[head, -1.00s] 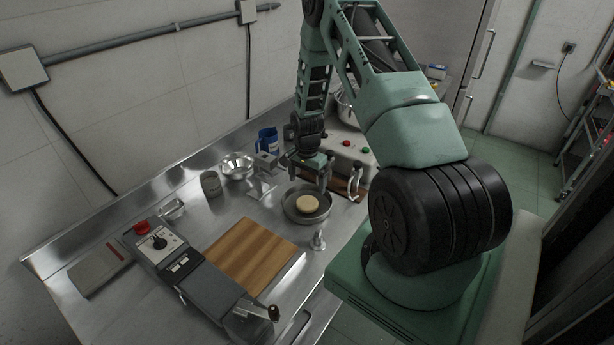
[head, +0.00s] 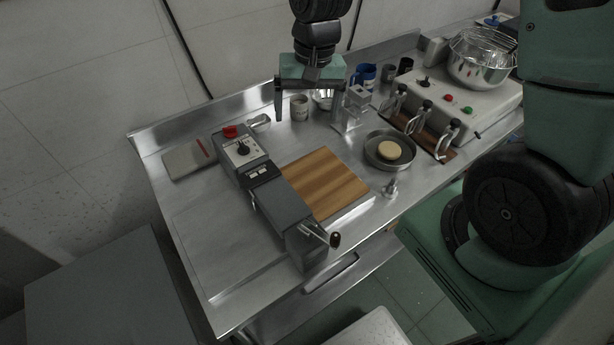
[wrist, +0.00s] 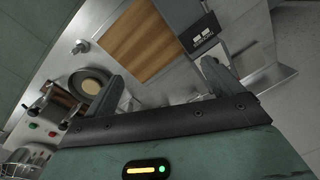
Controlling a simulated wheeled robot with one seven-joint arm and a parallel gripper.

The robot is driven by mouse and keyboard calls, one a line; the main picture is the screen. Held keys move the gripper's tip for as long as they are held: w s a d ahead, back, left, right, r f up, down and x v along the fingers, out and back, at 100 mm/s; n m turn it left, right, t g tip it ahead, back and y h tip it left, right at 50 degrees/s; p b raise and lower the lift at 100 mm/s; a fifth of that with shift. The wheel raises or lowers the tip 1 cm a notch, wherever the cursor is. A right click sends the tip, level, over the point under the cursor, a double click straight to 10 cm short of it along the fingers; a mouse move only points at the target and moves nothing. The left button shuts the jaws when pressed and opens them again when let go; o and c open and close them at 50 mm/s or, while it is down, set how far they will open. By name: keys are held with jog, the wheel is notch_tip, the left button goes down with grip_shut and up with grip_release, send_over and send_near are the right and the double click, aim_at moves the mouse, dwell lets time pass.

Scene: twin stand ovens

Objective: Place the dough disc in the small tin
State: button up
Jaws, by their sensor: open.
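The dough disc (head: 390,150) is pale and round. It lies inside the round grey metal tin (head: 371,161) on the steel table, to the right of the wooden board. It also shows in the wrist view (wrist: 91,85), inside the tin (wrist: 74,82). My gripper (head: 309,118) is open and empty, raised above the back of the table, to the left of the tin and apart from it. In the wrist view its two fingers (wrist: 160,78) are spread wide with nothing between them.
The wooden board (head: 322,183) lies left of the tin, beside a grey machine (head: 283,213) with a red knob. A small metal stand (head: 391,189) is in front of the tin. A clamp rack (head: 428,130) and a control box (head: 470,105) are to the right. Cups stand behind.

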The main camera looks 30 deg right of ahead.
jog(key=s+a+r+n, duration=0.3)
jog(key=s+a+n, duration=0.3)
jog(key=s, duration=0.4)
jog(key=s+a+r+n, duration=0.3)
jog(key=s+a+n, duration=0.3)
jog(key=s, duration=0.4)
jog(key=shift+s+a+r+h, duration=0.15)
jog(key=shift+s+r+h, duration=0.15)
jog(key=shift+s+r, duration=0.1)
notch_tip(320, 180, down, 5)
jog(key=b, duration=0.5)
jog(key=shift+w+r, duration=0.1)
